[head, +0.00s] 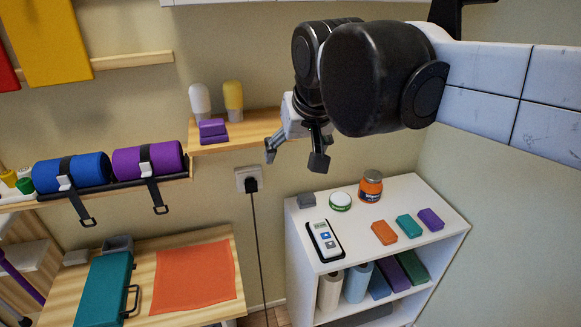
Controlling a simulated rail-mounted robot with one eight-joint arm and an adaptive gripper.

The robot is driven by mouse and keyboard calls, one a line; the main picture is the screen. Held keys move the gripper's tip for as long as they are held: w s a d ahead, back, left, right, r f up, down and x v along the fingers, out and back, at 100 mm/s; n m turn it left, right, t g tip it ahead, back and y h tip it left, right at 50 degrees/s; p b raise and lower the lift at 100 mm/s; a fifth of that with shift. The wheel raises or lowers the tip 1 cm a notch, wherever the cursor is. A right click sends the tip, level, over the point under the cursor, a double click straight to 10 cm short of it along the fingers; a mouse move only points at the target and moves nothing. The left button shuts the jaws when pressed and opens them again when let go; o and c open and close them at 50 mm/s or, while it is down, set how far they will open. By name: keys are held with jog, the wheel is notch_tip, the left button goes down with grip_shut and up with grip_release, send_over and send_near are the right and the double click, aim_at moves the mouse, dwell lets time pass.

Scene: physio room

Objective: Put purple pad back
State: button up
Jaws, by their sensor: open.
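A small purple pad (430,219) lies on the white cabinet top (413,258), at the right end of a row with a teal pad (409,226) and an orange pad (384,232). Another purple item, a block that looks stacked in two layers (213,132), sits on the wooden wall shelf (240,132) at the upper left. I cannot tell which of the two purple items the task means. My gripper (296,158) is open and empty, pointing down in the air, apart from both. It shows between the wall shelf and the cabinet.
Two bottles (233,98) stand behind the shelf's purple block. A teal case (104,289) is on the lower-left table.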

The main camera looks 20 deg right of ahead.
jog(key=s+d+f+t, duration=0.1)
jog(key=s+d+f, duration=0.4)
jog(key=s+f, duration=0.6)
jog(key=shift+s, duration=0.55)
jog(key=shift+d+f, duration=0.1)
jog(key=shift+f, duration=0.05)
notch_tip(320, 180, down, 11)
jog(key=b, duration=1.1)
jog(key=shift+f, duration=0.1)
